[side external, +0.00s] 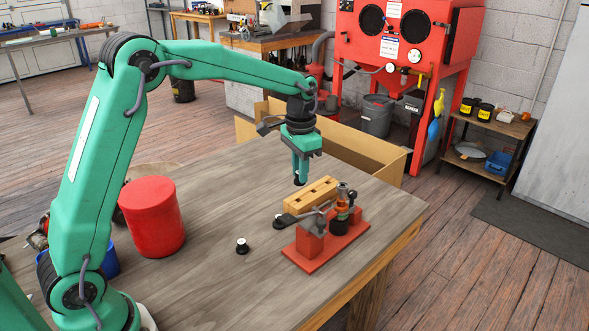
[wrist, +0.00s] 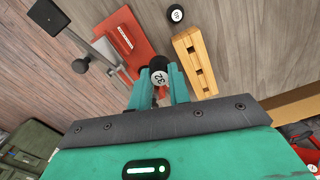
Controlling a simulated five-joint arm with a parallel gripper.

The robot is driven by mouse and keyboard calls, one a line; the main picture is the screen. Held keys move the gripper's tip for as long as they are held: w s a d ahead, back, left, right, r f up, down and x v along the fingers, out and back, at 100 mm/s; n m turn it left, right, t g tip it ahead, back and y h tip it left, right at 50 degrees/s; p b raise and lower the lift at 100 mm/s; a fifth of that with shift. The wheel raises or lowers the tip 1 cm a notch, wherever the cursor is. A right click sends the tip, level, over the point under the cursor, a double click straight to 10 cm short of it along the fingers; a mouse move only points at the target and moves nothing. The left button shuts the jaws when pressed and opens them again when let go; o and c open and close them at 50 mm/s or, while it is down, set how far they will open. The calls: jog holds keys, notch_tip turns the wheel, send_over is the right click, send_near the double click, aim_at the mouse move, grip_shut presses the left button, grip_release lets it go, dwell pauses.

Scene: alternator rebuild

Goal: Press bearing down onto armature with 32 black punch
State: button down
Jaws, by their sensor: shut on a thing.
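My gripper (side external: 299,172) is shut on the black punch (side external: 299,182), above the far side of the wooden block (side external: 311,194). In the wrist view, the fingers (wrist: 158,88) hold this punch by its sides, and its white end (wrist: 158,78) reads 32. The red fixture (side external: 302,261) stands on the table, to the right of and nearer the camera than the block. The armature (side external: 342,210) stands upright on the fixture, with orange-brown and dark parts. It is apart from the punch. I cannot clearly make out the bearing on it.
A lever with a flat dark end (wrist: 48,16) sticks out from the fixture. A red canister (side external: 152,217) stands left; a cardboard box (side external: 375,150) lies behind.

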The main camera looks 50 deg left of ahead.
jog(key=w+d+r, duration=0.1)
jog(key=w+d, duration=0.1)
jog(key=w+d+r, duration=0.4)
jog(key=shift+w+d+r, duration=0.1)
jog(key=shift+w+d, duration=0.05)
jog(key=shift+d, duration=0.25)
jog(key=shift+w+d+r, duration=0.3)
jog(key=shift+d+r, duration=0.15)
jog(key=shift+d, duration=0.15)
jog(key=shift+f, duration=0.2)
send_over(342, 186)
jog(key=shift+w+f, duration=0.15)
jog(key=shift+f, duration=0.9)
jog(key=shift+w+f, duration=0.1)
jog(key=shift+f, duration=0.9)
jog(key=shift+f, duration=0.8)
dwell(1.0)
jog(key=shift+s+f, duration=0.15)
jog(key=shift+f, duration=0.4)
dwell(1.7)
